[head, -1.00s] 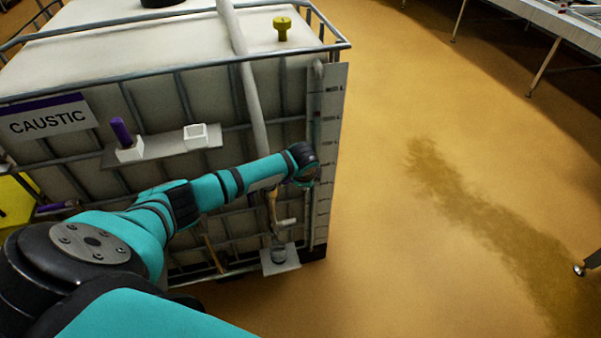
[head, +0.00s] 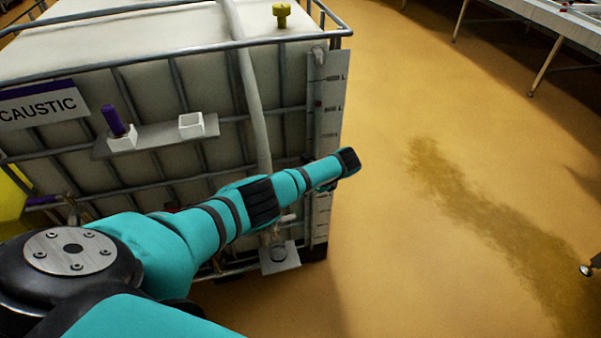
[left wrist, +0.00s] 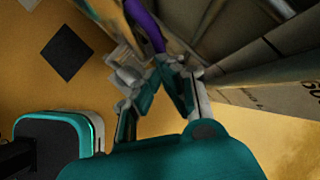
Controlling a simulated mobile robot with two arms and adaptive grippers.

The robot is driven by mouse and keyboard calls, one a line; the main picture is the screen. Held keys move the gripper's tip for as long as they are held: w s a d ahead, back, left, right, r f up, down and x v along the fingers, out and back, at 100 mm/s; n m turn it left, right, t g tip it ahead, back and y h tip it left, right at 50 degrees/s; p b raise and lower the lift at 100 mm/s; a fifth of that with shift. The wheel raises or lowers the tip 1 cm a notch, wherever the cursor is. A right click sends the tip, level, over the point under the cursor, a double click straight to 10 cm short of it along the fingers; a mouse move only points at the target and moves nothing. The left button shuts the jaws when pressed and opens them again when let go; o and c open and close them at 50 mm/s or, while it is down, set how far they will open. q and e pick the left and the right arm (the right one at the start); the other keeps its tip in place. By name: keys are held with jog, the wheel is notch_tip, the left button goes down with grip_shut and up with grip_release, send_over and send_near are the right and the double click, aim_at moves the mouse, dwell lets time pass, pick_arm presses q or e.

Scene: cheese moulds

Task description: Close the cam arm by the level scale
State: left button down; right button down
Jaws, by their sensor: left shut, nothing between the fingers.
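The level scale (head: 328,100) is a pale upright board with litre marks at the right corner of the caustic tank (head: 215,90). A pale hose (head: 249,90) runs down beside it. A small pale lever-like part (head: 287,218), possibly the cam arm, shows just below my forearm, with a coupling partly hidden there. In the left wrist view my left gripper (left wrist: 170,70) is shut and empty, its tips close to a purple strip (left wrist: 146,27) and an orange-yellow part (left wrist: 113,18). I cannot tell whether they touch.
A shelf (head: 158,137) on the tank's cage holds a purple-handled item (head: 113,121) and a white square cup (head: 190,124). A small bracket plate (head: 280,260) sticks out low. The floor (head: 430,230) to the right is clear, with a damp stain.

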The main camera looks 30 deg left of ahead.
pick_arm(q)
jog(key=shift+s+a+f, duration=0.2)
jog(key=shift+f, duration=0.2)
jog(key=shift+r, duration=0.15)
dwell(0.4)
